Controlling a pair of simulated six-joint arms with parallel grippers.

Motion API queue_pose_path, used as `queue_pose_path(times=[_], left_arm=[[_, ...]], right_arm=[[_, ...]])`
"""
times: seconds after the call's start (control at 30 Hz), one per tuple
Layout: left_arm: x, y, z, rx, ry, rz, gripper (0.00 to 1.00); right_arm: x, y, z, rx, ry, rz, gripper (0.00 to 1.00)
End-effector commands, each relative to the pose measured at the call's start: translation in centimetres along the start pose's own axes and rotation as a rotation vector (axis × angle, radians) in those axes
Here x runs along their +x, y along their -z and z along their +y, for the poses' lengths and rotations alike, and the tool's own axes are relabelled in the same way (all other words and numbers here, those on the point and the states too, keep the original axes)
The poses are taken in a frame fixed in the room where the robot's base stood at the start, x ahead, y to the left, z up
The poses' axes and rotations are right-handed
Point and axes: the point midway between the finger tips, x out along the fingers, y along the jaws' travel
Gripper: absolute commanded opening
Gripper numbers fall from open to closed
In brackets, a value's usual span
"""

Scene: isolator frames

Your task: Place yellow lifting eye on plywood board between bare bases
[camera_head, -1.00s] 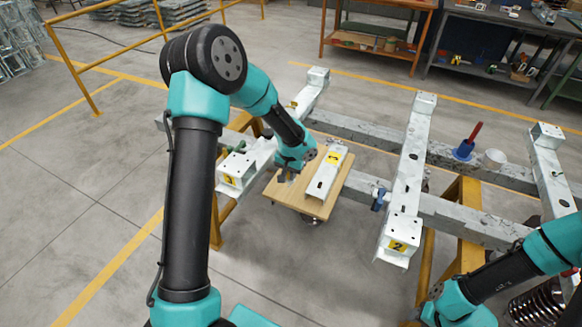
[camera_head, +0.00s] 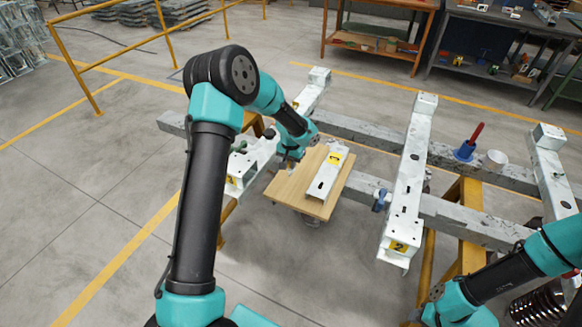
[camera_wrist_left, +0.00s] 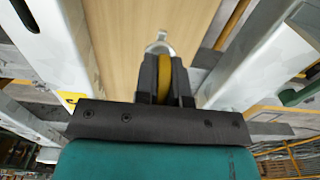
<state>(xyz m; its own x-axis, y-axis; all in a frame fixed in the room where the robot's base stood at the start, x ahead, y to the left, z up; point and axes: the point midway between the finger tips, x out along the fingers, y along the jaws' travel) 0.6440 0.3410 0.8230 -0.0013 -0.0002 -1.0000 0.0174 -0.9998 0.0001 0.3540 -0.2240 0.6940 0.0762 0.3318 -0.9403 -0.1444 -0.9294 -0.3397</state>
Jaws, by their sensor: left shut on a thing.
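The plywood board (camera_head: 284,194) lies in the middle of the head view and fills the top centre of the left wrist view (camera_wrist_left: 125,30). A white steel piece (camera_head: 326,178) with a yellow label lies on its right part. My left gripper (camera_head: 291,164) is over the board's far left part. In the left wrist view my left gripper (camera_wrist_left: 166,80) is shut on the yellow lifting eye (camera_wrist_left: 181,80), partly hidden between the dark fingers. A metal tip (camera_wrist_left: 160,45) shows beyond the fingers, in front of the board. My right gripper's fingers are not visible; only my right arm shows.
White bracketed bases stand left (camera_head: 240,170) and right (camera_head: 403,205) of the board, on grey beams (camera_head: 470,222). Yellow trestle legs (camera_head: 470,195) stand below the beams.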

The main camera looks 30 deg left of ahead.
Motion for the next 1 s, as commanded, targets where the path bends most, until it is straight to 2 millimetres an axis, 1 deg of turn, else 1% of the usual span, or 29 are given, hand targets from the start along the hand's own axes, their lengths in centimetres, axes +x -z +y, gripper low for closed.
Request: queue_pose_path(times=[0.03, 0.17, 0.57, 0.6, 0.83, 0.87, 1.0], left_arm=[[0.8, 0.0, 0.0, 0.0, -0.001, -0.002, 0.0], [2.0, 0.0, 0.0, 0.001, 0.0, 0.0, 0.0], [2.3, 0.0, 0.0, 0.0, 0.0, 0.001, 0.0], [2.4, 0.0, 0.0, 0.0, 0.0, 0.001, 0.13], [2.3, 0.0, 0.0, 0.0, 0.0, 0.001, 0.35], [2.3, 0.0, 0.0, 0.0, 0.0, 0.001, 0.36], [2.3, 0.0, 0.0, 0.0, 0.0, 0.001, 0.36]], right_arm=[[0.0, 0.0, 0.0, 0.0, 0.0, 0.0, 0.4], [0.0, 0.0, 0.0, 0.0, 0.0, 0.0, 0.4], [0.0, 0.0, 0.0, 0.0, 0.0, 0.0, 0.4], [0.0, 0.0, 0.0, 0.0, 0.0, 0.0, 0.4], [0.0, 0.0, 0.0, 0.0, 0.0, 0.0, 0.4], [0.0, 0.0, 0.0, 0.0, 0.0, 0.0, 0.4], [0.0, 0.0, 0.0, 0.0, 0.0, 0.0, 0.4]])
